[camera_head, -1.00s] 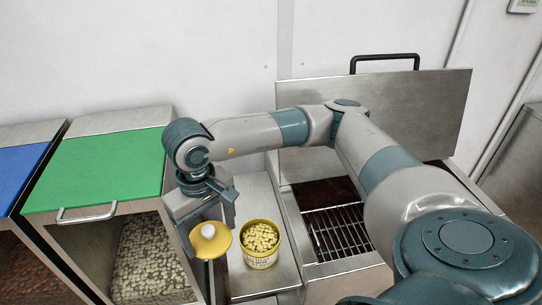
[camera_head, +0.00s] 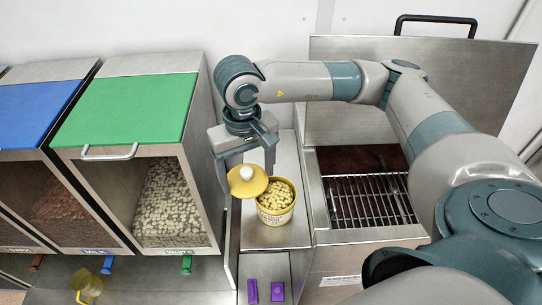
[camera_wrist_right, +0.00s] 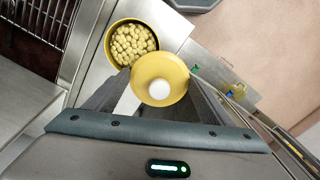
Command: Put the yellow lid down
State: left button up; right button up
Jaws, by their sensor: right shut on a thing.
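The yellow lid (camera_head: 247,183) has a white knob on top. My right gripper (camera_head: 247,168) is shut on it and holds it just left of the yellow tub, overlapping the tub's left rim in the head view. In the right wrist view the lid (camera_wrist_right: 160,78) sits between the two fingers (camera_wrist_right: 158,92). The yellow tub (camera_head: 275,214) is open and full of pale yellow pieces. It stands upright on the steel counter (camera_head: 262,238). Whether lid and tub touch, I cannot tell. My left gripper is out of view.
Bins with green (camera_head: 130,108) and blue (camera_head: 40,115) lids stand on the left. A steel basin with a wire rack (camera_head: 365,200) is on the right. Purple objects (camera_head: 277,291) and a yellow cup (camera_head: 88,284) lie in front. Little counter is free around the tub.

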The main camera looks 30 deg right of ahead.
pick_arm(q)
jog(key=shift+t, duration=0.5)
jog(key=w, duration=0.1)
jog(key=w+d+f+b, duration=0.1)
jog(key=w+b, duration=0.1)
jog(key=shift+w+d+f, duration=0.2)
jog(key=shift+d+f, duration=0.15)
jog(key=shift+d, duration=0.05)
pick_arm(e)
jog(key=w+d+m, duration=0.1)
jog(key=d+m, duration=1.4)
jog(key=m, duration=0.1)
jog(key=shift+f, duration=0.3)
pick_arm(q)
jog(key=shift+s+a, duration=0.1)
pick_arm(e)
jog(key=shift+w, duration=0.15)
